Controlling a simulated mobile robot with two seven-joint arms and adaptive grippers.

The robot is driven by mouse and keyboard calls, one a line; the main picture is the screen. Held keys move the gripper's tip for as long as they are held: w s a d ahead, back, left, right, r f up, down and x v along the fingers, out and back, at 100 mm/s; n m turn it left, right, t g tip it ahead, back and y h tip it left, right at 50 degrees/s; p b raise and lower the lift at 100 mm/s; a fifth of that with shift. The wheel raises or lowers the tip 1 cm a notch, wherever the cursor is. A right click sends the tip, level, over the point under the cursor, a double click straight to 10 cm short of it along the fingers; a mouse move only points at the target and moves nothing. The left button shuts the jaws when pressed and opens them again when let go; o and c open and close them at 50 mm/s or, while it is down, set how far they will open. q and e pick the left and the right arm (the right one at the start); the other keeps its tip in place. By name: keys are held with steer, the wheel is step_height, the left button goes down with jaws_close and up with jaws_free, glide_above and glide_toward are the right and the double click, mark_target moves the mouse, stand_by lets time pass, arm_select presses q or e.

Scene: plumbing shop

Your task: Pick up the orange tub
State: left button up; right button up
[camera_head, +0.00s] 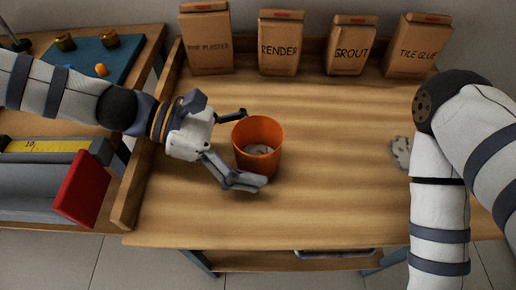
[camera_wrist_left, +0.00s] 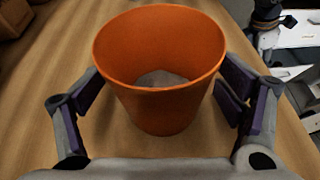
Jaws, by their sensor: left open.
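The orange tub (camera_head: 270,163) stands upright on the wooden bench, left of its middle, with something grey in its bottom. It fills the middle of the left wrist view (camera_wrist_left: 160,98). My left gripper (camera_head: 252,148) is open, coming from the left, with one finger on the far side of the tub and one on the near side. In the left wrist view the fingers (camera_wrist_left: 162,100) stand on both sides of the tub, with a gap on the left; contact on the right cannot be told. My right arm is at the right, its gripper out of view.
Bags stand along the bench's back edge: plaster (camera_head: 208,45), render (camera_head: 284,48), grout (camera_head: 349,50) and tile glue (camera_head: 417,52). A grey lump (camera_head: 401,152) lies near my right arm. A wooden side rail (camera_head: 135,185) edges the bench's left. The bench's middle is clear.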

arm_select(q)
steer(key=c, duration=1.3)
steer(key=shift+c, duration=0.2)
steer(key=shift+r, duration=0.1)
